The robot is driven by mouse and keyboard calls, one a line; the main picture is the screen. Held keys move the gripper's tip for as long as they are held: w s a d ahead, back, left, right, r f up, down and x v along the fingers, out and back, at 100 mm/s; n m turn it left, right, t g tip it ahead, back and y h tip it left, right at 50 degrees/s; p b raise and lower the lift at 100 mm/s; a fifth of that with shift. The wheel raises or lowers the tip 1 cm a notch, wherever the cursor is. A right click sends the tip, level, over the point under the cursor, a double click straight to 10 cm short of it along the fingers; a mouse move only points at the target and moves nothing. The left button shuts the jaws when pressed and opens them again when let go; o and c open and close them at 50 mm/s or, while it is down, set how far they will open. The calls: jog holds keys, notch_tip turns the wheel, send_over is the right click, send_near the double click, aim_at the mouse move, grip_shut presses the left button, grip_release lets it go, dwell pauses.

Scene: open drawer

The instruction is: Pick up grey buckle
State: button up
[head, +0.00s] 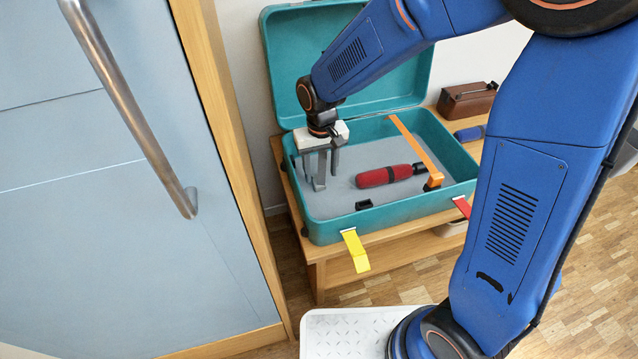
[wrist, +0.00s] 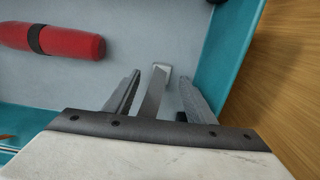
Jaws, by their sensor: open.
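The grey buckle (wrist: 155,88) is a grey strip with a paler end. In the wrist view it stands between the two fingers of my gripper (wrist: 158,92), with gaps on both sides. In the head view the buckle (head: 320,172) shows partly among the fingers, inside the open teal suitcase (head: 330,233) near its left side. My gripper (head: 321,176) is open and points down into the suitcase around the buckle. The buckle's lower part is hidden by the gripper body in the wrist view.
A red bottle-like object (head: 385,176) and a small black piece (head: 363,204) lie on the suitcase floor. An orange strap (head: 415,148) crosses the right side. Yellow (head: 355,250) and red (head: 463,206) straps hang at the front. A blue cabinet (head: 100,220) stands left.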

aim_at(320, 183)
notch_tip(320, 183, down, 4)
jog(key=shift+a+f, duration=0.1)
jog(key=c, duration=1.1)
